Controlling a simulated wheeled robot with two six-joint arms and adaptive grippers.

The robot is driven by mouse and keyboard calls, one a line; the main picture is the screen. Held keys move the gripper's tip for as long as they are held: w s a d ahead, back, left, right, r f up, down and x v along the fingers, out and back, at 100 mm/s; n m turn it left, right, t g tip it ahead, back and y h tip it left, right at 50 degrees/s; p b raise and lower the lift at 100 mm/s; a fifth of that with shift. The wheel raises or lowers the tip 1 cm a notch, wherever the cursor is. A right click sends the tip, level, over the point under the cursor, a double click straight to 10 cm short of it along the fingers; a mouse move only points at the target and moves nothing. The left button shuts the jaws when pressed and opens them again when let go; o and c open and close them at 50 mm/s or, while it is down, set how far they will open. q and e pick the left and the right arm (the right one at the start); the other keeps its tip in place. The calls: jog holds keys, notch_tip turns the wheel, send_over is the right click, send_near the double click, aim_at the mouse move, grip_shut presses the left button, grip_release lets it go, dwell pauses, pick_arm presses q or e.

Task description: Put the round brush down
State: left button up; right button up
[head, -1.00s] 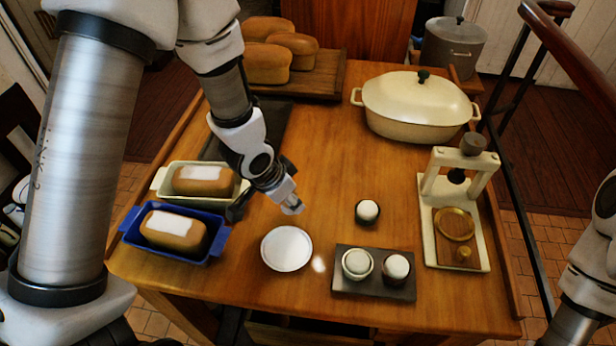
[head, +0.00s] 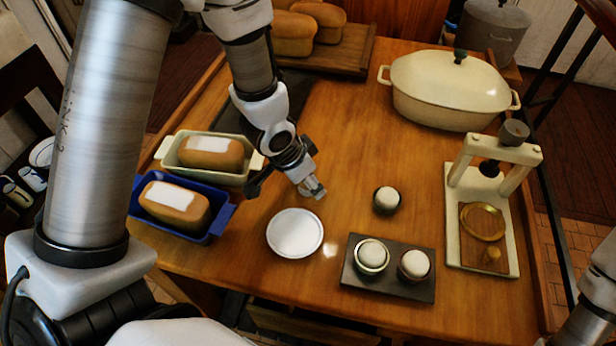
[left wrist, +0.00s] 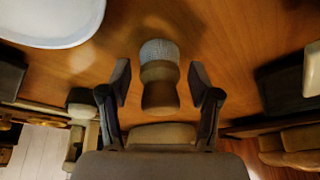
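The round brush (left wrist: 160,78) has pale grey bristles and a wooden handle. In the left wrist view it sits between the two fingers of my left gripper (left wrist: 159,82), with a visible gap on each side. Its bristles point away from the palm; I cannot tell whether they touch the table. In the head view my left gripper (head: 285,172) is low over the table, beyond the white plate (head: 295,233), and the brush is not clearly visible there. My right gripper is out of view; only part of my right arm shows at the right edge.
Loaves in a blue tin (head: 178,238) and a cream tin (head: 250,163) stand left of the gripper. To the right are a lone small cup (head: 387,201), a dark tray (head: 393,287) with two cups, a press (head: 457,225) and a casserole (head: 445,90).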

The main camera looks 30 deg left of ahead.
pick_arm(q)
jog(key=shift+r, duration=0.1)
jog(key=shift+r+p, duration=0.35)
jog(key=p+v, duration=0.2)
jog(key=v, duration=0.9)
jog(key=shift+s+r, duration=0.25)
jog(key=shift+s, duration=0.05)
jog(key=shift+a, duration=0.1)
